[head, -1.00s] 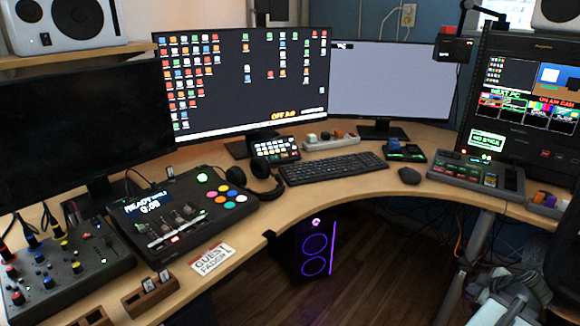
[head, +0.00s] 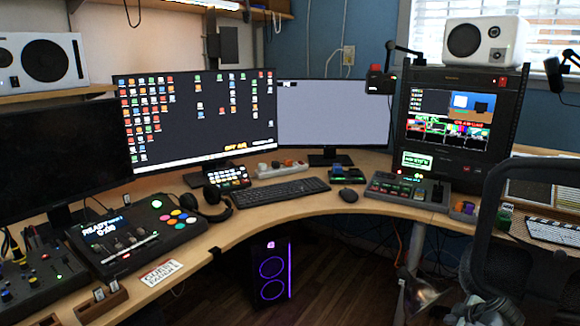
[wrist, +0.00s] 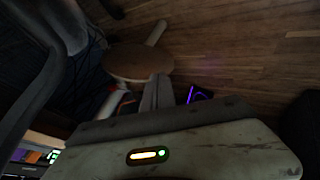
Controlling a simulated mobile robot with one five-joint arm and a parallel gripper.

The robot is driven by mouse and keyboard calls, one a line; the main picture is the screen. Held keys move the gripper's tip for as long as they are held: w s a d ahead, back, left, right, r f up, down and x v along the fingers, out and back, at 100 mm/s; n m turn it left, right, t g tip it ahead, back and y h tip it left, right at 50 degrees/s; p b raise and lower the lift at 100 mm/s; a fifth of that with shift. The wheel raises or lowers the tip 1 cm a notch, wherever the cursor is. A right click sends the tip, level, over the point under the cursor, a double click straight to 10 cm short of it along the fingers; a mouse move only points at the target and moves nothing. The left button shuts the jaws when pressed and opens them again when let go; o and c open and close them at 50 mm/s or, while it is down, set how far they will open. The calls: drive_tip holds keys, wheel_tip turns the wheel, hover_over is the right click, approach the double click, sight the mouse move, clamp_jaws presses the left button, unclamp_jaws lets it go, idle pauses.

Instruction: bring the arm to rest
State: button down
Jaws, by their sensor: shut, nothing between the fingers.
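My gripper (wrist: 158,93) shows in the wrist view as two grey fingers side by side, closed together with nothing between them. They stick out beyond the pale, scuffed housing (wrist: 200,150) with a lit orange and green indicator. The fingers hang over the dark wooden floor, apart from the things around. In the head view I cannot clearly make out my gripper; the lower right corner holds dark and grey shapes that are hard to tell apart.
The curved wooden desk (head: 240,222) carries monitors, a keyboard (head: 282,190) and control panels. A black chair (head: 528,215) stands at the right. The computer tower (head: 270,272) with purple rings is under the desk. A round wooden disc (wrist: 138,63) lies beyond the fingers; open floor (wrist: 245,60) is to the right.

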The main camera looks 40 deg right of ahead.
drive_tip(key=w+a+f+g+y, duration=0.1)
drive_tip(key=w+a+f+y, duration=0.15)
drive_tip(key=w+a, duration=1.2)
drive_tip(key=w+a+f+g+y, duration=0.1)
drive_tip(key=w+a+y, duration=0.2)
drive_tip(key=w+a, duration=1.2)
drive_tip(key=w+a+f+m+g, duration=0.1)
drive_tip(key=w+a, duration=0.2)
drive_tip(key=a, duration=0.8)
drive_tip(key=w+a+m+g, duration=0.15)
drive_tip(key=w+a, duration=0.25)
drive_tip(key=a, duration=0.7)
drive_tip(key=w+a+f+g, duration=0.1)
drive_tip(key=w+a+g, duration=0.15)
drive_tip(key=a, duration=0.85)
wheel_tip(320, 180, up, 35)
drive_tip(key=p, duration=3.5)
drive_tip(key=shift+w+d+t+h, duration=0.3)
drive_tip(key=shift+t+h, duration=0.05)
drive_tip(key=shift+t, duration=0.05)
